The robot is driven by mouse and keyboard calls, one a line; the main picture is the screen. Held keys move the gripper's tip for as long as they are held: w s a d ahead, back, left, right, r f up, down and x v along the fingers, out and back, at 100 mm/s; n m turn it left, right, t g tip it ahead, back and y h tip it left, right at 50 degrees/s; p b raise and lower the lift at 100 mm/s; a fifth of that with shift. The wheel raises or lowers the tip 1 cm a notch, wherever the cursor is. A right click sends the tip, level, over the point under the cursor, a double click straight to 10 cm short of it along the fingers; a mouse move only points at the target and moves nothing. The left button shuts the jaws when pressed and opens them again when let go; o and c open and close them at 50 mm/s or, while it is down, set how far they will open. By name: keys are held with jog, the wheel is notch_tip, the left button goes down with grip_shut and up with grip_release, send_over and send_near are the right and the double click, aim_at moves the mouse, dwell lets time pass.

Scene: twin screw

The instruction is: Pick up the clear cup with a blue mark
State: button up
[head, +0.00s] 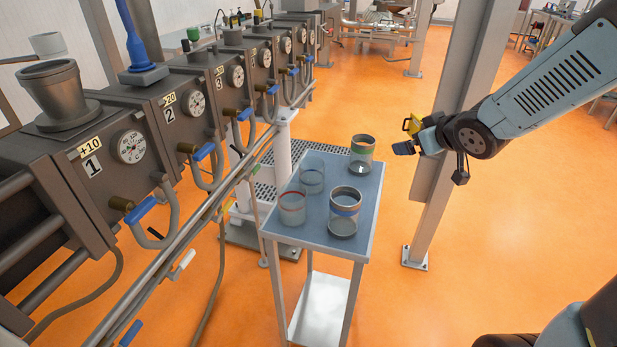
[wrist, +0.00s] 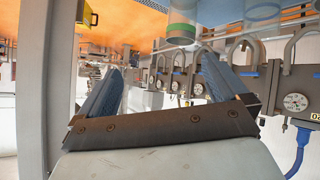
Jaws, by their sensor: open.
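Several see-through cups stand upright on a small blue-grey table (head: 330,250). The front right cup (head: 345,222) has a blue band below a tan upper band. The back left cup (head: 312,178) looks clear, with a faint bluish rim; I cannot tell its mark surely. My gripper (head: 407,136) is open and empty, to the right of the table and apart from all cups. In the wrist view, my gripper (wrist: 160,65) has its two fingers spread with nothing between them. A cup with a blue mark (wrist: 262,14) is partly cut off at the top there.
A green-banded cup (head: 361,160) stands at the back right and a red-banded cup (head: 292,212) at the front left. A grey machine with gauges (head: 130,146) and pipes runs along the left. A metal post (head: 445,150) stands beside my arm.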

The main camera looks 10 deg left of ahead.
jog(key=a+f+n+g+y, duration=0.1)
jog(key=a+f+n+y, duration=0.1)
jog(key=a+f+y, duration=0.3)
jog(key=n+g+y, duration=0.2)
jog(key=g, duration=0.1)
send_near(303, 163)
jog(key=shift+f+x, duration=0.25)
jog(key=shift+x, duration=2.4)
jog(key=shift+d, duration=0.15)
jog(key=shift+c, duration=0.4)
jog(key=c, duration=1.3)
jog(key=shift+r+y, duration=0.1)
jog(key=shift+y, duration=0.2)
